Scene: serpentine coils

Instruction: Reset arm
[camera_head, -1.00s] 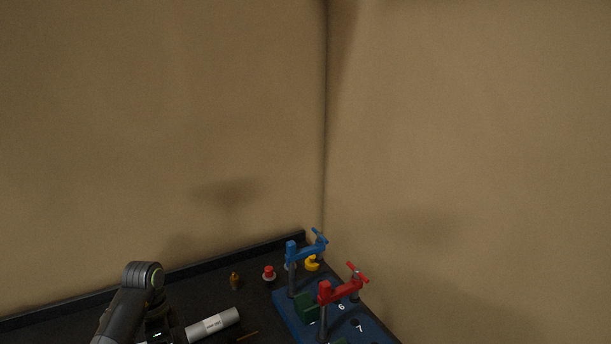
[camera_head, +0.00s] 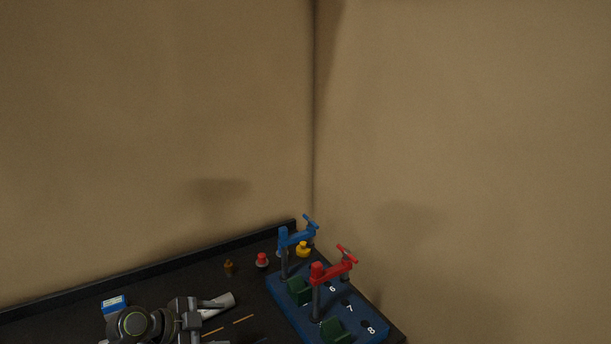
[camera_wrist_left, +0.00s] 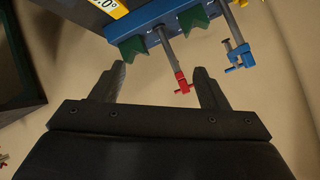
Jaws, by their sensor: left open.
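My left arm comes in at the lower left of the head view, and its gripper (camera_head: 190,316) is over the dark table, to the left of the blue clamp board. In the left wrist view the left gripper (camera_wrist_left: 160,75) is open, with nothing between its two dark fingers. The board and its clamps show beyond the fingertips there. My right gripper does not show in either view.
The blue board (camera_head: 352,318) carries a blue clamp (camera_head: 297,238), a red clamp (camera_head: 333,269) and green blocks. A red-topped button (camera_head: 262,260), brown bottle (camera_head: 229,267) and blue-white box (camera_head: 114,304) stand near the back edge.

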